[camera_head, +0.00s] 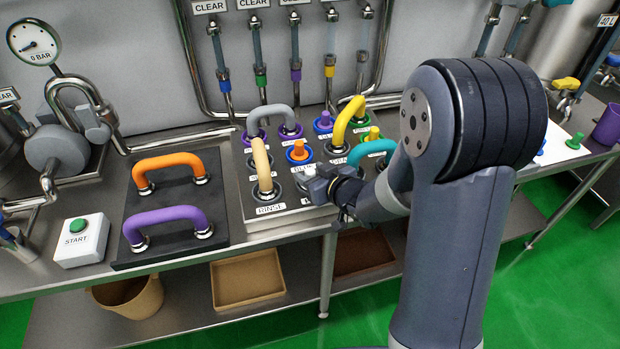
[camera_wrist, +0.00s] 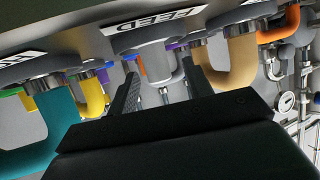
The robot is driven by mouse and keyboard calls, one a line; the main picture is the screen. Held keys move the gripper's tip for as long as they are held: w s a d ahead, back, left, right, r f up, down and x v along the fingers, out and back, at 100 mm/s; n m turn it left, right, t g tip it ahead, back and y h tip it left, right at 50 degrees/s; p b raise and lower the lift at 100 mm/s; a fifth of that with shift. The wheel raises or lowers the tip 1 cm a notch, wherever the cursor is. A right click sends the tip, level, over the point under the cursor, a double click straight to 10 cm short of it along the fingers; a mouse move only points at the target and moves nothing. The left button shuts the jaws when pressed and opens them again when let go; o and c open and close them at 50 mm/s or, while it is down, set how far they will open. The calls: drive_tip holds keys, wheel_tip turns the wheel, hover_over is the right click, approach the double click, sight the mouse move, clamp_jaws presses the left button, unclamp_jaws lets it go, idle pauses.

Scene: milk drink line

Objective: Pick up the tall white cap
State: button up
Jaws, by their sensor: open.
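A pale grey-white cap (camera_wrist: 156,62), which looks like the tall white cap, sits on a port by the FEED label (camera_wrist: 158,20) in the wrist view. My gripper (camera_wrist: 160,74) is open, with one dark finger on each side of this cap. I cannot tell whether the fingers touch it. In the head view my gripper (camera_head: 314,184) is low over the front of the port panel (camera_head: 290,225), and hides most of the cap and its port.
A tan hose (camera_head: 262,165) stands close left of my gripper, and a teal hose (camera_head: 371,150) close right. An orange cap (camera_head: 299,148) and a yellow hose (camera_head: 344,120) are behind. A START button box (camera_head: 80,240) and a dark board (camera_head: 172,180) with orange and purple hoses are left.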

sight(312, 173)
drive_tip(key=shift+x, duration=1.55)
drive_tip(key=shift+c, duration=0.5)
clamp_jaws()
